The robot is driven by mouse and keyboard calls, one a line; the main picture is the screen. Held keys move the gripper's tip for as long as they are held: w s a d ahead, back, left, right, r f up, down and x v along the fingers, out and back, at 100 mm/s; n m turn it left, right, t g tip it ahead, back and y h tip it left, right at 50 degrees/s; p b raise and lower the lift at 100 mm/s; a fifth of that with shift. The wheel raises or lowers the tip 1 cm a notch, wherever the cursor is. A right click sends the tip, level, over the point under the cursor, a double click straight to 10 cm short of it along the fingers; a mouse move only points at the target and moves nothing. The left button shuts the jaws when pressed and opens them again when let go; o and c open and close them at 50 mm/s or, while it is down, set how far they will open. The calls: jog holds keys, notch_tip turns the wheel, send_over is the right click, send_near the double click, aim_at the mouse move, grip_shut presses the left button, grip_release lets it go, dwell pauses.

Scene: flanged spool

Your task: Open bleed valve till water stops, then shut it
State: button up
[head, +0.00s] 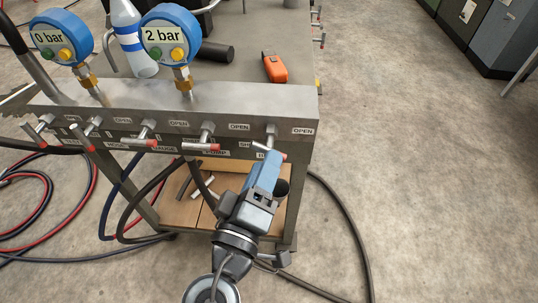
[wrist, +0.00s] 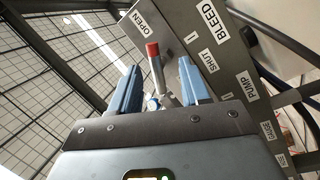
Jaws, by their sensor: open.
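The bleed valve lever (wrist: 157,66) is a metal bar with a red end. In the wrist view it stands between the two blue fingers of my gripper (wrist: 160,74), its red end near the OPEN label (wrist: 146,23). The SHUT label (wrist: 208,61) and BLEED label (wrist: 210,20) are to its right. The fingers are apart, with gaps visible beside the lever. In the head view my gripper (head: 269,158) is at the manifold's right end, partly hiding this lever. No water is visible.
The grey manifold (head: 215,98) carries several other red-tipped levers to the left. Its gauges read 0 bar (head: 62,36) and 2 bar (head: 170,34). A bottle (head: 133,38) and an orange device (head: 274,68) are on the cart top. Hoses hang below; floor at right is mostly clear.

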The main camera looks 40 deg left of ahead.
aim_at(268, 146)
jog(key=v, duration=0.4)
jog(key=shift+c, duration=0.3)
dwell(1.5)
jog(key=w+a+g+p, duration=0.1)
jog(key=w+p, duration=0.1)
jog(key=p, duration=0.1)
jog(key=w+a+r+m+g+h+p, duration=0.1)
jog(key=w+p, duration=0.2)
jog(key=w+a+m+g+h+p, duration=0.1)
jog(key=w+p, duration=0.1)
jog(key=p, duration=0.1)
jog(key=shift+w+r, duration=0.2)
jog(key=shift+w, duration=0.1)
dwell(0.3)
grip_shut()
